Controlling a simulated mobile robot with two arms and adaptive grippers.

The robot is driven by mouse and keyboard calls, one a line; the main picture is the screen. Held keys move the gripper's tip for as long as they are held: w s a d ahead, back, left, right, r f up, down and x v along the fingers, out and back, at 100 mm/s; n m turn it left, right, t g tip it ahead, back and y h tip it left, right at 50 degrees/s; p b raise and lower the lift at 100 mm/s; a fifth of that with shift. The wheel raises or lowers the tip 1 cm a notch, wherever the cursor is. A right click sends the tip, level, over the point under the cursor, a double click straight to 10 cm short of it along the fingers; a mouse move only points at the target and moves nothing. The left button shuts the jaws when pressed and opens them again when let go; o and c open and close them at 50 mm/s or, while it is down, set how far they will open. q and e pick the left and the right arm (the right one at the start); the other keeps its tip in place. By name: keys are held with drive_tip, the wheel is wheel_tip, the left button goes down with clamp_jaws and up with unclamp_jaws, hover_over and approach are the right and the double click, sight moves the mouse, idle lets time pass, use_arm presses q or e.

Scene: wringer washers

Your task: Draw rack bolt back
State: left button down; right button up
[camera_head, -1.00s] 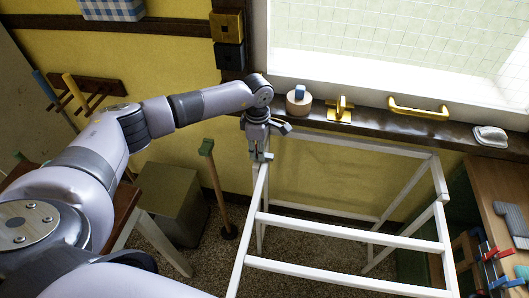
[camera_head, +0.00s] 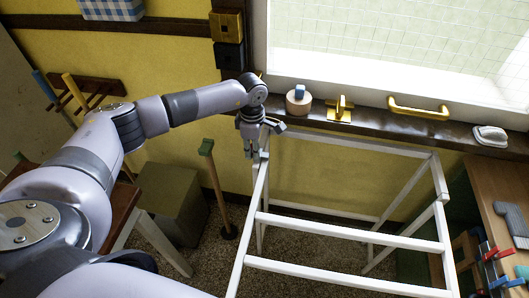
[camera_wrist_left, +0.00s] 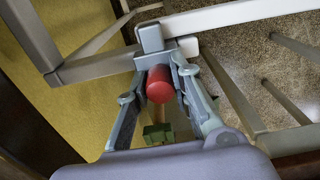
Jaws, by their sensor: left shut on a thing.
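The white rack (camera_head: 350,228) stands below the window sill. In the left wrist view its rails (camera_wrist_left: 225,15) meet at a corner with a grey bolt fitting (camera_wrist_left: 151,40). A red cylindrical knob (camera_wrist_left: 160,84) sticks out from the fitting toward my wrist camera. My left gripper (camera_head: 254,154) is at the rack's far left corner. In the left wrist view its two fingers (camera_wrist_left: 160,90) lie on either side of the red knob, shut on it. The bolt's inner rod is hidden. My right gripper is not in view.
A green-topped pole (camera_head: 206,148) and an olive box (camera_head: 173,203) stand left of the rack. A workbench (camera_head: 495,190) stands right.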

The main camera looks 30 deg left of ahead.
use_arm(q)
drive_tip(key=shift+s+a, duration=0.2)
drive_tip(key=shift+a, duration=0.5)
drive_tip(key=shift+s+a, duration=0.2)
drive_tip(key=shift+a, duration=0.45)
drive_tip(key=c, duration=1.3)
unclamp_jaws()
drive_tip(key=shift+c, duration=0.2)
wheel_tip(320, 180, up, 7)
drive_tip(key=p, duration=0.3)
drive_tip(key=shift+p, duration=0.4)
